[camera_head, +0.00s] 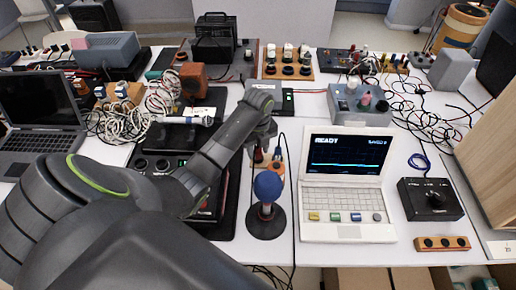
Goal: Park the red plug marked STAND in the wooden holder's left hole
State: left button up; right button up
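My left arm reaches in from the left, and its gripper (266,146) points down near the middle of the table. The fingers are small and partly hidden by the wrist, so I cannot tell whether they are open or shut. A small dark red piece (258,155) shows at the fingertips; it may be the red plug, but no marking is legible. Just below is a small orange block (275,170) with a blue-topped piece beside it. A wooden holder (442,243) with several dark holes lies at the front right; no red plug shows in it. My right gripper is out of view.
A blue ball on a round black stand (267,188) rises in front of the gripper. A white laptop-like device reading READY (346,190) stands to its right. A black knob box (430,199) sits behind the wooden holder. Loose cables (150,112) lie at left.

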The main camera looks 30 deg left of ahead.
pick_arm(q)
jog(key=shift+o, duration=0.7)
jog(key=shift+r, duration=0.1)
jog(key=shift+r, duration=0.25)
notch_tip(320, 180, up, 7)
jog(key=shift+f+p, duration=0.2)
jog(key=shift+p, duration=0.6)
notch_tip(320, 180, up, 10)
jog(key=p, duration=1)
